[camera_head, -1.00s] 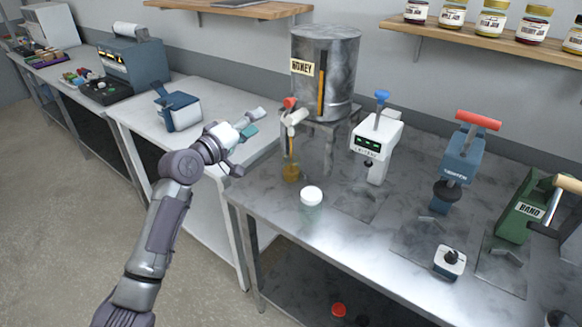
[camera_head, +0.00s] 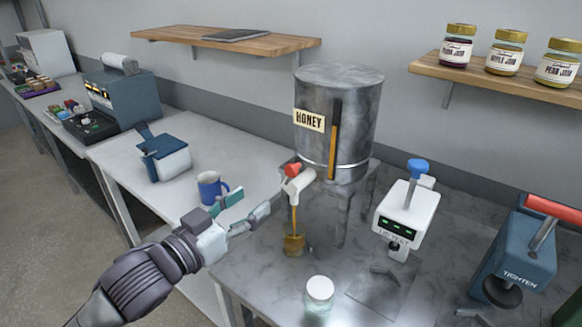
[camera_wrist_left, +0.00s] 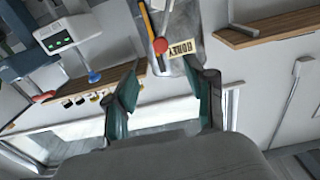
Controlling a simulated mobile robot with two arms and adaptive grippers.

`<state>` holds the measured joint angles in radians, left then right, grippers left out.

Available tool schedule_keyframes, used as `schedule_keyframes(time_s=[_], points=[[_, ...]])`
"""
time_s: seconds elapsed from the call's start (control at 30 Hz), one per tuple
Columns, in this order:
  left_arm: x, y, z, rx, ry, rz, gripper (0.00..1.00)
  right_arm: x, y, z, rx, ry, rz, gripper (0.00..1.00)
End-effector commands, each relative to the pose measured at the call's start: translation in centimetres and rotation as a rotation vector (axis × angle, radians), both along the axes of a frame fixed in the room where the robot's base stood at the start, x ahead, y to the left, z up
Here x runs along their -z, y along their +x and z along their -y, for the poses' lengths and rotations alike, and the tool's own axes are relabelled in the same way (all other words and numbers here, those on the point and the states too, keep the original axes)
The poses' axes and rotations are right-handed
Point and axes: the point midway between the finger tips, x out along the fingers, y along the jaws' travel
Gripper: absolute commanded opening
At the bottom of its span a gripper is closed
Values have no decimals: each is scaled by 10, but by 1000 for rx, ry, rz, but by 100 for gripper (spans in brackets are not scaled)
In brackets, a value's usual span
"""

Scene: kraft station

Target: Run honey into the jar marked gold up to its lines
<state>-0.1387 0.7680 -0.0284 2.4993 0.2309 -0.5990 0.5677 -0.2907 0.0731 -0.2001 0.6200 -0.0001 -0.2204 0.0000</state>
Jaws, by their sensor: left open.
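The steel honey tank (camera_head: 360,130) stands on a stand at the back of the steel table, with a HONEY label and an amber level strip. Its white tap (camera_head: 300,184) has a red handle (camera_head: 291,170). An amber stream (camera_head: 294,214) runs from the spout into a small glass jar (camera_head: 294,244) below, which holds amber honey. I cannot make out a gold mark or fill lines. My left gripper (camera_head: 247,207) is open and empty, left of the tap and apart from it. The label (camera_wrist_left: 181,47) and red handle (camera_wrist_left: 160,46) show in the left wrist view. My right gripper is out of view.
A white-lidded jar (camera_head: 319,290) stands in front of the filling jar. A white device with a blue knob (camera_head: 408,210) and a blue TIGHTEN press (camera_head: 528,255) stand to the right. A blue mug (camera_head: 211,187) sits on the white table behind my gripper.

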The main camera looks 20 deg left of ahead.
Motion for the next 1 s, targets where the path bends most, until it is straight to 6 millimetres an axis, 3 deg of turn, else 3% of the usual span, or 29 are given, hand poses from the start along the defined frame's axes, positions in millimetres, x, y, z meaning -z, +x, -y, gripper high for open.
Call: schedule_keyframes(time_s=[0.1, 0.27, 0.33, 0.57, 0.8, 1.0], points=[[5, 9, 2, 0, -2, 6, 55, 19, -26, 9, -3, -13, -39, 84], [4, 21, 7, -1, 1, 7, 55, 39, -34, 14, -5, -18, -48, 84], [-5, 34, 10, -4, -4, 1, 55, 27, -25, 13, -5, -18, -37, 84], [-4, 81, 29, -2, -4, -3, 55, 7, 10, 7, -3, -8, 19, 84], [-2, 115, 41, -2, -3, -2, 55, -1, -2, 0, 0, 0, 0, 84], [0, 125, 44, -2, -1, -3, 55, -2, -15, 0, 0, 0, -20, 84]])
